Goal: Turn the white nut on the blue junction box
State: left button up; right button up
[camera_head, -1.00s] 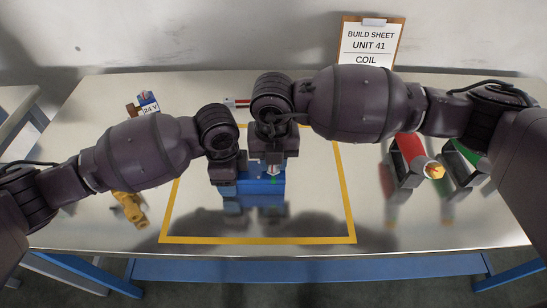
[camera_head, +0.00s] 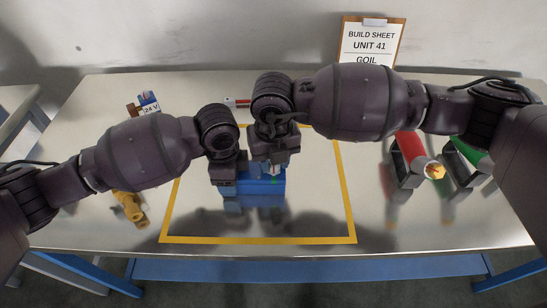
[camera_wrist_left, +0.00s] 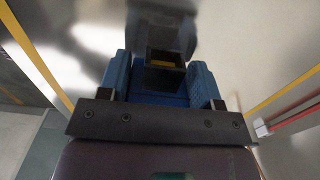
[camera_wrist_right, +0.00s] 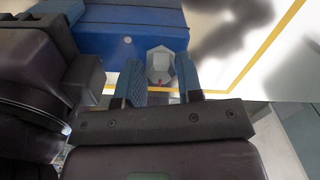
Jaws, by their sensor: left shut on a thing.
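The blue junction box (camera_head: 262,187) sits on the table inside the yellow outline. My left gripper (camera_head: 228,190) is shut on the box's left end. In the left wrist view its fingers (camera_wrist_left: 160,85) stand on both sides of the blue body, near a dark opening with yellow inside. The white nut (camera_wrist_right: 160,62) shows in the right wrist view beside the blue box wall (camera_wrist_right: 120,28), with a small red mark below it. My right gripper (camera_wrist_right: 160,82) has one finger on each side of the nut. I cannot tell whether they press on it. In the head view, my right gripper (camera_head: 275,170) hides the nut.
The yellow outline (camera_head: 258,240) is clear in front of the box. A yellow part (camera_head: 130,207) and a 24 V block (camera_head: 149,103) lie at left. The build sheet (camera_head: 369,42) stands behind.

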jog(key=o, duration=0.3)
jog(key=shift+r, duration=0.1)
notch_tip(320, 180, up, 12)
jog(key=shift+f, duration=0.1)
dwell(0.5)
pick_arm(q)
jog(key=o, duration=1.1)
